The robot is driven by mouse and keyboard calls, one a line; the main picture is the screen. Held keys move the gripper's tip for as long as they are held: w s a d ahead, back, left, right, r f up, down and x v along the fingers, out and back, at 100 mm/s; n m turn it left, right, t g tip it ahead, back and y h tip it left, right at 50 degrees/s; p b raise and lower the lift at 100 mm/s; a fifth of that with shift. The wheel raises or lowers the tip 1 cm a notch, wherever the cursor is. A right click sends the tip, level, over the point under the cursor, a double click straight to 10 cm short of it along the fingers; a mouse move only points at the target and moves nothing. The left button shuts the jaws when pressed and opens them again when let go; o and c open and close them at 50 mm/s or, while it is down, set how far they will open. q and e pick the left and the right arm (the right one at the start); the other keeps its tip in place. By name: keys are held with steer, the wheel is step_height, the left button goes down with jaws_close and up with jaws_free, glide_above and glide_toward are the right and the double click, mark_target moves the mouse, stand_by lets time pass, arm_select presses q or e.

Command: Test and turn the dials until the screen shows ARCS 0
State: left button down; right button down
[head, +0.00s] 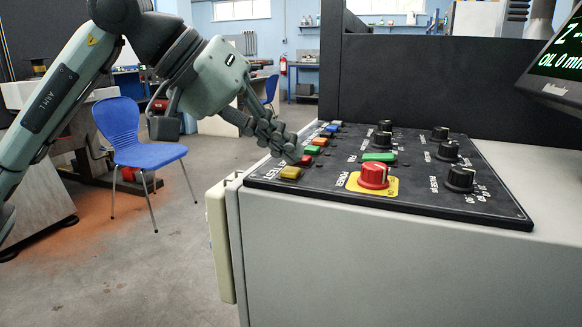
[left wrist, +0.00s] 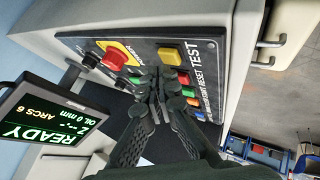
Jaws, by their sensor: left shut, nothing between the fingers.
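The control panel (head: 420,205) carries black dials, among them a front right dial (head: 460,178), one behind it (head: 447,150) and a far right one (head: 440,133). Two more black dials (head: 382,139) stand in the middle. The yellow TEST button (head: 290,172) is at the near left corner; it also shows in the left wrist view (left wrist: 169,56). My left gripper (head: 297,157) is shut and empty, its tips close over the button row just behind TEST; contact cannot be told. The screen (left wrist: 38,128) reads READY and ARCS 6 in the left wrist view. My right gripper is out of view.
A red knob (head: 374,176) on a yellow plate and a green button (head: 379,157) rise from the panel's middle. A black upright box (head: 450,80) closes off the back. The screen's edge (head: 553,92) overhangs at the right. A blue chair (head: 150,153) stands on the floor at left.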

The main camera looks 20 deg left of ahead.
mark_target(285, 170)
arm_select(q)
steer(key=shift+f+b, duration=0.45)
steer(key=shift+f, duration=0.05)
stand_by(0.4)
steer(key=shift+r+p, duration=0.7)
steer(key=shift+r, duration=0.3)
step_height(285, 170, up, 6)
steer(key=p, duration=0.4)
stand_by(0.5)
